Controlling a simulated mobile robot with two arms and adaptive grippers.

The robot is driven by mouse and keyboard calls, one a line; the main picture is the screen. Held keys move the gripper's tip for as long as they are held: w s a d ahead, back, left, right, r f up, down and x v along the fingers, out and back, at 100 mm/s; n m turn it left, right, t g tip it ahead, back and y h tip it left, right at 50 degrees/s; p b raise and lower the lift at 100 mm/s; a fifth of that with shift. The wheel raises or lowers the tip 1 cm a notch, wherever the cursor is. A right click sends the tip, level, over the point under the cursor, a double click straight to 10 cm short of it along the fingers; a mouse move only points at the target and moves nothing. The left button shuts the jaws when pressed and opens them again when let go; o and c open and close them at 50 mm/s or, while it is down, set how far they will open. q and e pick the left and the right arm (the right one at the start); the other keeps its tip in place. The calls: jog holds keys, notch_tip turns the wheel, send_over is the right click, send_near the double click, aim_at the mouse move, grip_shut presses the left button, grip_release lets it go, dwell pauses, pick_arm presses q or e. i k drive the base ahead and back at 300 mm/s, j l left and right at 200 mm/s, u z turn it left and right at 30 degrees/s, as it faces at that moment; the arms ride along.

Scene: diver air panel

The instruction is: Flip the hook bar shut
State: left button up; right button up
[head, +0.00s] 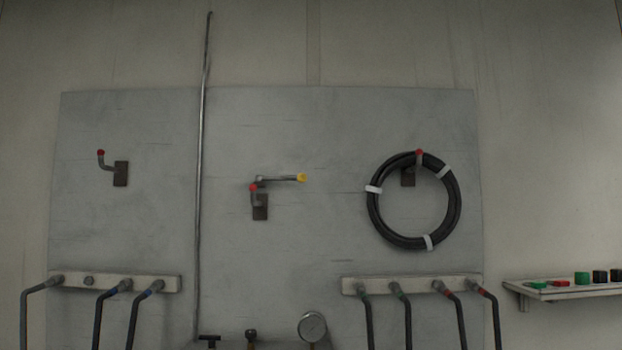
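The hook bar (280,179) is a short grey bar with a yellow tip, at the middle hook (259,205) on the grey panel. It lies nearly level, with its yellow end pointing right. The hook under its left end has a red tip and a dark mounting plate. No hose hangs on this hook. A left hook (119,173) is empty. A right hook (409,176) carries a coiled black hose (374,216) with white bands. Neither of my grippers shows in the head view.
Two pale manifold strips (70,282) and (412,284) hold several dark hoses below. A thin vertical pipe (201,180) runs left of the middle hook. A gauge (312,327) sits at the bottom. A shelf (570,293) with small coloured items is at right.

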aim_at(302, 177)
jog(key=i+z, duration=0.5)
jog(key=i, duration=0.55)
